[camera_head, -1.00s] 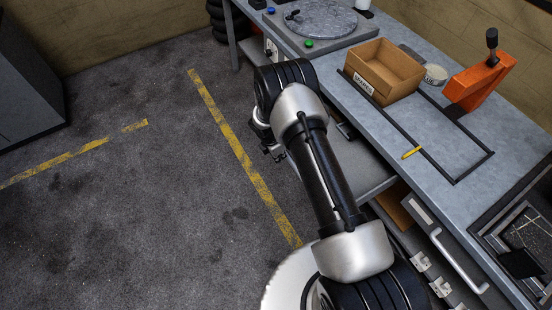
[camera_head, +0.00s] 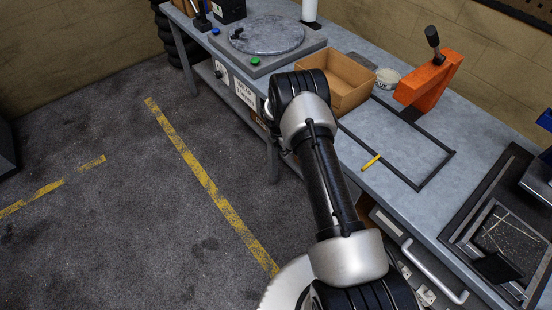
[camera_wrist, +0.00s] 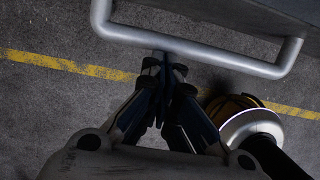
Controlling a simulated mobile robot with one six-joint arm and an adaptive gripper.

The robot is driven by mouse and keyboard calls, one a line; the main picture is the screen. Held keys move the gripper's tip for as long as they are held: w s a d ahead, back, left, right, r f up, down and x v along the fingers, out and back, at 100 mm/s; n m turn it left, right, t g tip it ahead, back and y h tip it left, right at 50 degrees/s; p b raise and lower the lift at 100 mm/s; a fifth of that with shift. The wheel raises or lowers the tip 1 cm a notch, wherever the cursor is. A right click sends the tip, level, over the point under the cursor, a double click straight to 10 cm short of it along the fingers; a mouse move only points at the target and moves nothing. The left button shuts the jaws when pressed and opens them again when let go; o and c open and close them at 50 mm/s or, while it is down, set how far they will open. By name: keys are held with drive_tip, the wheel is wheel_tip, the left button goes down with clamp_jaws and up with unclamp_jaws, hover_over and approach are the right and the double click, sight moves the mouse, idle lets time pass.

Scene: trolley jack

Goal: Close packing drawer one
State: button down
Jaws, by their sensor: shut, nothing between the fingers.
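In the wrist view a grey bar handle (camera_wrist: 190,46) crosses the top of the picture, fixed to a dark drawer front (camera_wrist: 215,12). I cannot read any label to tell which drawer it belongs to. My gripper (camera_wrist: 164,66) is shut and empty, with its fingertips right at the bar's near side; I cannot tell whether they touch it. In the head view my arm hides the gripper and most of the drawer area under the bench. I cannot tell there how far the drawer stands out.
The workbench (camera_head: 385,150) carries a cardboard box (camera_head: 348,102), an orange tool (camera_head: 430,80), a yellow marker (camera_head: 371,161) and a turntable (camera_head: 268,34). Another drawer handle (camera_head: 432,270) protrudes at lower right.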

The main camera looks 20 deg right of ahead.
drive_tip(key=shift+w+d, duration=0.35)
drive_tip(key=shift+d, duration=0.55)
drive_tip(key=shift+r, duration=0.1)
drive_tip(key=s+a+r+p, duration=0.2)
drive_tip(key=a+r, duration=0.4)
drive_tip(key=r, duration=0.4)
drive_tip(key=shift+r+p, duration=0.15)
drive_tip(key=shift+p, duration=0.45)
drive_tip(key=shift+r, duration=0.1)
